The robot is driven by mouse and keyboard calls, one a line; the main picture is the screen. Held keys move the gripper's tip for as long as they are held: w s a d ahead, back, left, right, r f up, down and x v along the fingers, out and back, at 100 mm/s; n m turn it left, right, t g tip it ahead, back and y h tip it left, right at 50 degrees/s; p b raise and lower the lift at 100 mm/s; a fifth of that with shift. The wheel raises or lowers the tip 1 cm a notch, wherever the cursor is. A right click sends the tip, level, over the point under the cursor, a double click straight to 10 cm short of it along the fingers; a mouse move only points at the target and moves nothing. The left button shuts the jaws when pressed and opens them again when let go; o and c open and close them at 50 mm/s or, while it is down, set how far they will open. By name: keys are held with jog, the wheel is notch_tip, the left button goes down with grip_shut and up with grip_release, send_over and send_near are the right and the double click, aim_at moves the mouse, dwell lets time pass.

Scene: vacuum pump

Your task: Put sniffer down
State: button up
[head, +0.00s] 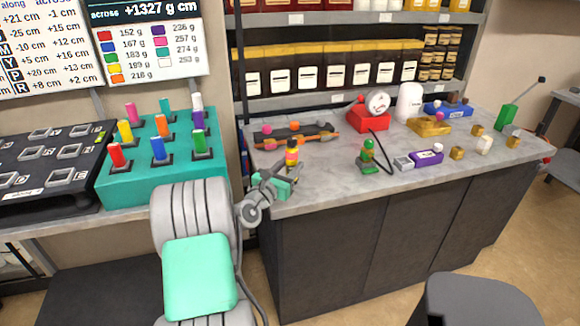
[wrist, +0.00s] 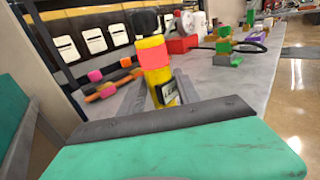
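The sniffer, which I take to be the upright yellow piece with a pink band and a black top (head: 291,156), is at the near left part of the grey counter. In the wrist view the sniffer (wrist: 153,62) stands between my two grey fingers, and they appear to press on its sides. My gripper (head: 285,175) reaches in from the left at the counter's front edge, shut on the sniffer. The sniffer's lower end is hidden behind the gripper, so I cannot tell whether it touches the counter (head: 325,180).
A dark rack with orange and pink parts (head: 295,134) lies behind the sniffer. A green figure with a black cable (head: 369,157) and a purple box (head: 427,158) stand to the right. A red gauge unit (head: 368,119) is farther back. Bare counter lies between the sniffer and the green figure.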

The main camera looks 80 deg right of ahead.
jog(key=shift+o, duration=1.2)
jog(key=shift+r, duration=0.2)
jog(key=v, duration=1.2)
jog(key=shift+f, duration=0.1)
